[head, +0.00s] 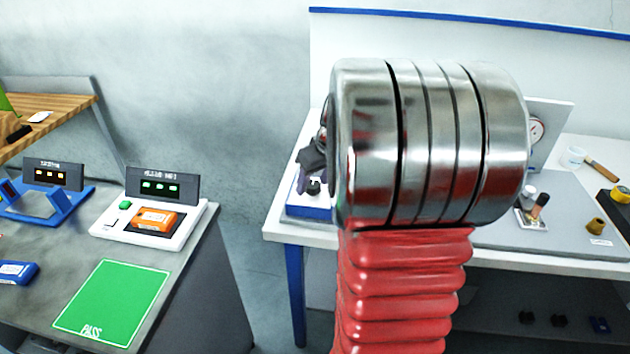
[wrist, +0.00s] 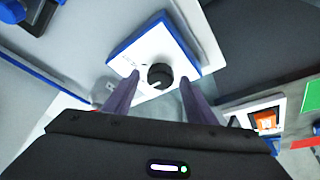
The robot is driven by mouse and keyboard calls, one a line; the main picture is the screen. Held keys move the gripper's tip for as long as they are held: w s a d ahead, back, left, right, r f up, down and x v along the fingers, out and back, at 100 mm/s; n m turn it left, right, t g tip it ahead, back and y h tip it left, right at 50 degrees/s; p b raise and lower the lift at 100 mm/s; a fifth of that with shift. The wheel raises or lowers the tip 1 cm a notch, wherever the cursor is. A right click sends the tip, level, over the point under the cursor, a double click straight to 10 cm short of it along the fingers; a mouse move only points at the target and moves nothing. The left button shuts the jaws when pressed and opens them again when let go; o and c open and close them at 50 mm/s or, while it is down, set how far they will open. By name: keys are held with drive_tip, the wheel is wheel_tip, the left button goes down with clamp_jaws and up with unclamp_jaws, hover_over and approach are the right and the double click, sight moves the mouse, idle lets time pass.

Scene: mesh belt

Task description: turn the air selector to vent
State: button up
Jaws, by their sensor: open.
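The air selector appears to be the black round knob (wrist: 160,76) on a white panel with blue sides (wrist: 140,50) in the wrist view. A pale pointer line shows on the knob's face, and I cannot read the panel's markings. My gripper (wrist: 160,82) is open, with one purple-grey finger on each side of the knob in the picture. I cannot tell whether the fingers touch it or are still short of it. In the head view the dark end of my gripper (head: 313,160) shows just above the blue-and-white box (head: 305,207), partly hidden behind my arm.
The box stands at the left end of a white bench (head: 285,230). A gauge (head: 537,130), a brush (head: 602,170) and small parts lie farther right. A separate bench at left holds an orange device (head: 155,219) and a green mat (head: 112,300). A gap separates the benches.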

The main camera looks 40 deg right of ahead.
drive_tip(key=shift+c, duration=0.5)
drive_tip(key=c, duration=0.9)
drive_tip(key=shift+d, duration=0.1)
drive_tip(key=shift+c, duration=0.2)
drive_tip(key=shift+w+m, duration=0.1)
drive_tip(key=shift+m, duration=0.4)
drive_tip(key=shift+a+m+g+h, duration=0.15)
drive_tip(key=shift+m+h, duration=0.25)
drive_tip(key=shift+m, duration=0.4)
drive_tip(key=shift+a+m+g+h, duration=0.15)
drive_tip(key=shift+m+h, duration=0.25)
drive_tip(key=shift+m, duration=0.4)
drive_tip(key=shift+w+a+m+g+h, duration=0.1)
drive_tip(key=shift+m+g+h, duration=0.2)
drive_tip(key=shift+m, duration=0.85)
drive_tip(key=shift+w+a+m+g+h, duration=0.15)
drive_tip(key=shift+m+h, duration=0.25)
drive_tip(key=shift+m, duration=0.75)
drive_tip(key=shift+s+d+g, duration=0.1)
drive_tip(key=shift+g, duration=0.15)
drive_tip(key=o, duration=1)
